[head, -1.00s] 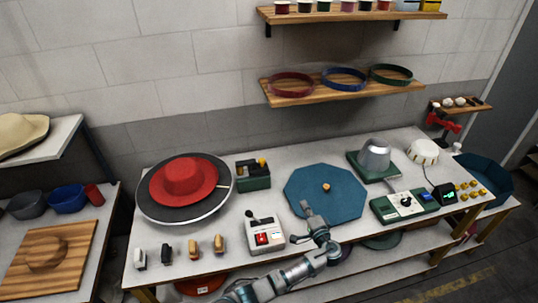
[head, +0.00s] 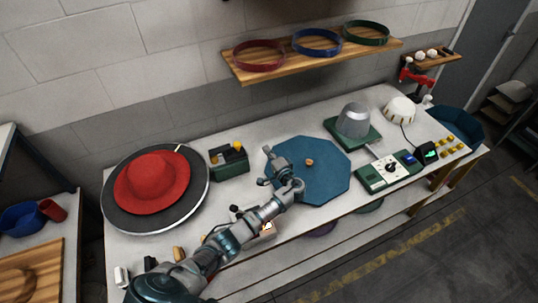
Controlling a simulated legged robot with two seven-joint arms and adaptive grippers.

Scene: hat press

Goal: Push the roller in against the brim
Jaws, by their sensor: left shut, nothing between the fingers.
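A red hat (head: 152,180) with a wide brim lies on a dark round plate (head: 119,219) with a pale rim, at the left of the table. A short pale piece (head: 178,149) shows at the plate's upper right edge; I cannot tell whether it is the roller. My left gripper (head: 267,165) is shut and empty, over the left corner of the teal octagonal board (head: 325,187), right of the hat and apart from it. My left forearm partly hides the box with the red button. My right gripper is not in view.
A green box (head: 231,168) stands between the hat plate and my left gripper.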

